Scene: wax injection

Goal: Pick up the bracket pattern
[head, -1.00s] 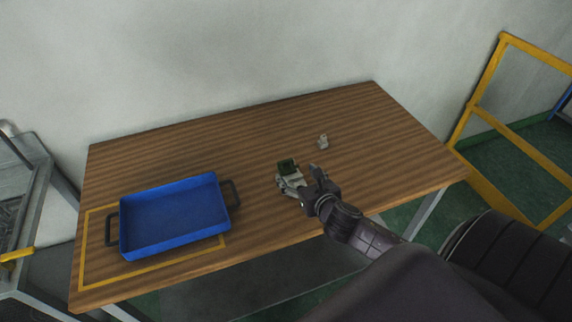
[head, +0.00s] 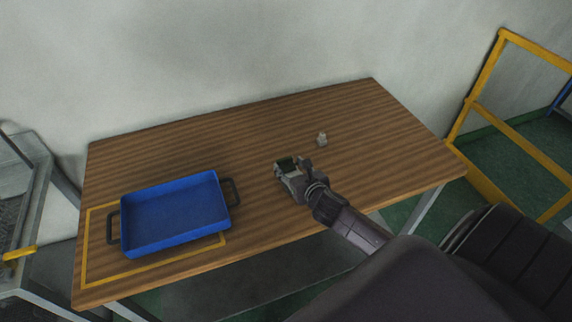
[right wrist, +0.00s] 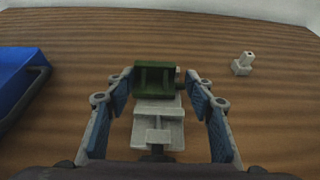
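A green bracket-shaped piece (right wrist: 155,68), which I take to be the bracket pattern, sits at the far end of a light grey fixture (right wrist: 158,124) on the table. It also shows in the head view (head: 285,162), partly hidden by my gripper. My right gripper (right wrist: 157,80) is open, with one finger on each side of the green piece and fixture. Narrow gaps seem to show between the fingertips and the green piece. In the head view the right gripper (head: 300,171) is low over the fixture. My left gripper is not in view.
A small grey part (head: 322,139) stands behind and right of the fixture. A yellow railing (head: 510,120) is at the right. The table's back is clear.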

